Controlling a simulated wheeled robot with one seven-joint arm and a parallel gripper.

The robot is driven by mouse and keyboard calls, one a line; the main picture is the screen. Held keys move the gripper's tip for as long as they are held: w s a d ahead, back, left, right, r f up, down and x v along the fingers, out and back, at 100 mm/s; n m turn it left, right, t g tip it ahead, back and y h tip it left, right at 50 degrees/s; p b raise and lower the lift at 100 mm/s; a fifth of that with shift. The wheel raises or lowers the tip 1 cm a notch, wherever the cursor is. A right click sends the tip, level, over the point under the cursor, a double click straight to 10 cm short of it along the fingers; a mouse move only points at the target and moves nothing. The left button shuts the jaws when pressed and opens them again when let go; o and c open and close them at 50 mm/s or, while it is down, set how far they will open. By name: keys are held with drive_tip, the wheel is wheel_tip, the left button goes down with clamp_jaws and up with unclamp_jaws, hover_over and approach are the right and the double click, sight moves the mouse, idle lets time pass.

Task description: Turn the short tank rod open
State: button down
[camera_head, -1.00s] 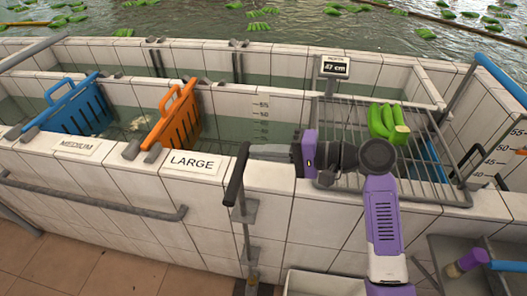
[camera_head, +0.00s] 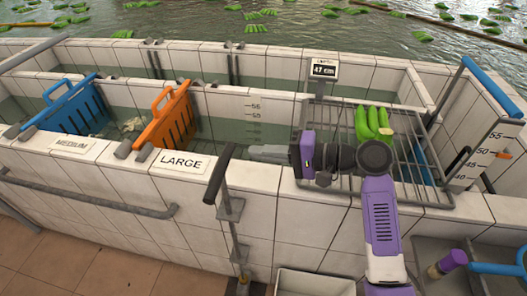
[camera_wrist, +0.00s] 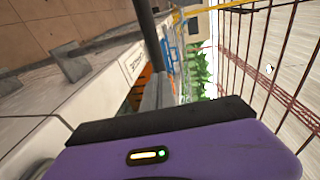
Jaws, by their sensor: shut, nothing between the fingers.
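A short dark handle (camera_head: 219,174) sits on top of an upright grey rod (camera_head: 235,235) held by brackets on the front of the tiled tank wall; I take it to be the short tank rod. My gripper (camera_head: 258,153), purple and dark, is just right of the handle, at about the level of its far end, with its grey fingers pointing left at it. The fingers are shut and empty, with a small gap to the handle in the picture. In the wrist view a dark bar (camera_wrist: 150,40), likely the handle, stands beyond the purple gripper body.
Orange (camera_head: 168,115) and blue (camera_head: 70,106) slotted gates stand in the tank at left. A LARGE sign (camera_head: 180,162) lies on the rim. Green bananas (camera_head: 370,125) lie on a wire rack (camera_head: 412,140) behind my arm. A grey rail (camera_head: 90,195) runs along the front wall.

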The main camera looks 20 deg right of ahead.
drive_tip(key=b+v, duration=0.1)
drive_tip(key=v, duration=0.8)
drive_tip(key=shift+d+b, duration=0.35)
drive_tip(key=shift+d, duration=0.25)
drive_tip(key=shift+w+r, duration=0.15)
drive_tip(key=shift+w, duration=0.05)
